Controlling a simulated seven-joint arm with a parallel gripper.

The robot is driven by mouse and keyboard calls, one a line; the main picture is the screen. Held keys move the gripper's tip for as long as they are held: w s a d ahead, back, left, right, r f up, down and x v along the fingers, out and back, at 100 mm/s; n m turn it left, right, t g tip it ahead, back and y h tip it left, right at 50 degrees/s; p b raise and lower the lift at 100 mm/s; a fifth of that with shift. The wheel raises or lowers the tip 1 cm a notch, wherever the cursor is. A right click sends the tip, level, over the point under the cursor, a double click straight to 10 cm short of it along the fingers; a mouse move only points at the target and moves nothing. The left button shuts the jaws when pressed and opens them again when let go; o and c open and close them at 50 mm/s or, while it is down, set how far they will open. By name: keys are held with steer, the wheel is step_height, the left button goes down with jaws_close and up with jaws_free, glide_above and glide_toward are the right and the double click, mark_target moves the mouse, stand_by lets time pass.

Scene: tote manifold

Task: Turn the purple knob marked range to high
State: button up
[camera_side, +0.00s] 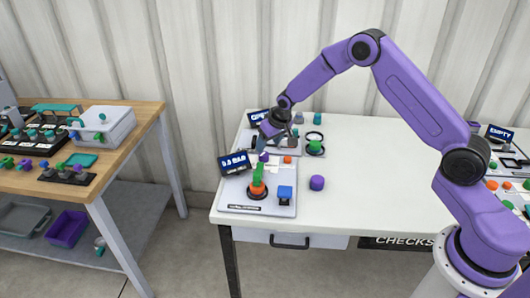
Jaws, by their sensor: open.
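A small purple knob (263,157) shows at the front left of the rear panel (283,148), just below my gripper in the picture. Its marking and the direction it points are too small to read. My gripper (262,144) is open over the left part of that panel, pointing down. I cannot tell whether its fingers are around the knob or only above it; they look empty. Part of the panel behind the gripper is hidden.
A front panel (232,205) carries a display (234,163), an orange and green valve (258,182) and a blue block (285,192). A loose purple cylinder (317,183) stands on the white table (370,195). A green-topped fitting (315,145) stands right of the gripper. The table's middle is clear.

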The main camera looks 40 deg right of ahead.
mark_target(264, 154)
steer(key=shift+x, duration=3.1)
steer(key=c, duration=1)
